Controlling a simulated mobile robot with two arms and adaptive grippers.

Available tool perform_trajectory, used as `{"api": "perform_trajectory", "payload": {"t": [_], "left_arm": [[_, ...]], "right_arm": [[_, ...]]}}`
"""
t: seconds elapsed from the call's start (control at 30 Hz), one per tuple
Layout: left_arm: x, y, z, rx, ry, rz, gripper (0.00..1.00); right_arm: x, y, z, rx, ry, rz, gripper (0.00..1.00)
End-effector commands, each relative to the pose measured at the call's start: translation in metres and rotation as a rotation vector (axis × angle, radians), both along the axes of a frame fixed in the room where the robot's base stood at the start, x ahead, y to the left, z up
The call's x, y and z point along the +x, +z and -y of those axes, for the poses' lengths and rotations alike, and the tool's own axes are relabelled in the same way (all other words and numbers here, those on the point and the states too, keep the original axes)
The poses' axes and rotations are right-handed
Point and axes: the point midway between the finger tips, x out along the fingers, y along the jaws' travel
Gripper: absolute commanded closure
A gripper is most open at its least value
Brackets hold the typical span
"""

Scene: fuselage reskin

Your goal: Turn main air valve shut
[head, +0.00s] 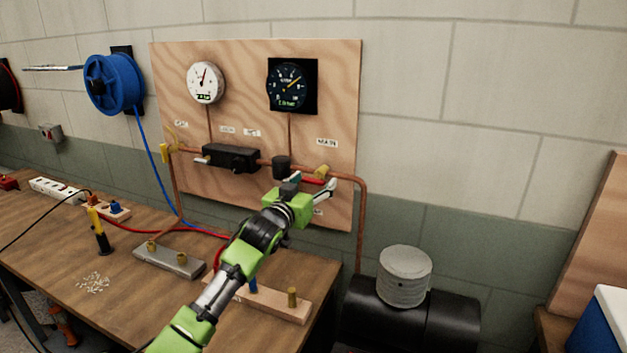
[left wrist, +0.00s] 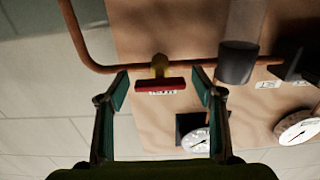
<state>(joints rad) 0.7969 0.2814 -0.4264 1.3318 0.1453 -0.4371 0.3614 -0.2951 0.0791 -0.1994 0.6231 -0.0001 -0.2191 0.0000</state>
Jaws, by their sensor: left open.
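The main air valve has a red lever handle (head: 314,181) on a brass body (head: 321,171), set in the copper pipe on the plywood board near the MAIN label. In the left wrist view the red handle (left wrist: 160,85) lies crosswise below the brass body (left wrist: 160,65), along the pipe's direction. My left gripper (head: 312,191) is at the valve, its fingers partly covering the handle in the head view. In the left wrist view the left gripper (left wrist: 160,95) is open, with one finger on each side of the handle. Contact cannot be told. My right gripper is not in view.
The plywood board (head: 255,60) carries a white gauge (head: 206,83), a dark gauge (head: 291,86) and a black regulator block (head: 231,157). The workbench (head: 130,285) below holds fittings and a power strip (head: 56,189). A black tank (head: 410,318) stands right of the bench.

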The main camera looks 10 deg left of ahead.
Motion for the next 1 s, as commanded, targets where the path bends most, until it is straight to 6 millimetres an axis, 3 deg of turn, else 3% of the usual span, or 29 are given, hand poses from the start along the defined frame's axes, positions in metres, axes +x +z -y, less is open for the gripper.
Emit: {"api": "perform_trajectory", "payload": {"t": [0.37, 0.53, 1.0], "left_arm": [[0.0042, -0.0001, 0.0011, 0.000, 0.000, 0.001, 0.39], [0.0040, -0.0001, 0.0010, 0.000, 0.000, 0.000, 0.78], [0.0042, 0.0006, 0.0001, 0.074, 0.001, 0.014, 0.78]], "right_arm": [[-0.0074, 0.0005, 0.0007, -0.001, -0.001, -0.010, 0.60], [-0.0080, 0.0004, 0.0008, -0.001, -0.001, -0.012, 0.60], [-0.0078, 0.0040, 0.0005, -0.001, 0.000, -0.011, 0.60]]}}
